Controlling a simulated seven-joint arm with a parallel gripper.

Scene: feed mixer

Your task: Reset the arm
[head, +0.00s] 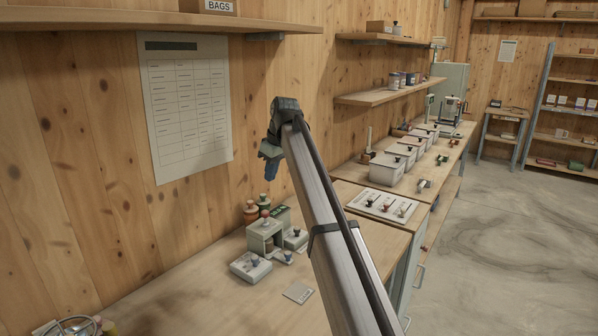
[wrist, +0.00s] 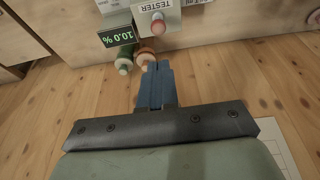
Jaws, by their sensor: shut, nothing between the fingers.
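My gripper (head: 270,172) hangs from the end of my raised arm in the head view, high above the left bench. In the wrist view the blue fingers of my gripper (wrist: 154,72) are together, with nothing between them. Below it in the head view, and apart from it, stands the grey-green tester (head: 266,236) with a red-knobbed top.
Two jars (head: 250,212) stand behind the tester, and a white box (head: 250,266) and a card (head: 298,293) lie before it. A shelf (head: 150,20) juts from the wall at upper left. A white tray (head: 384,206) and several lidded bins stand on the right bench.

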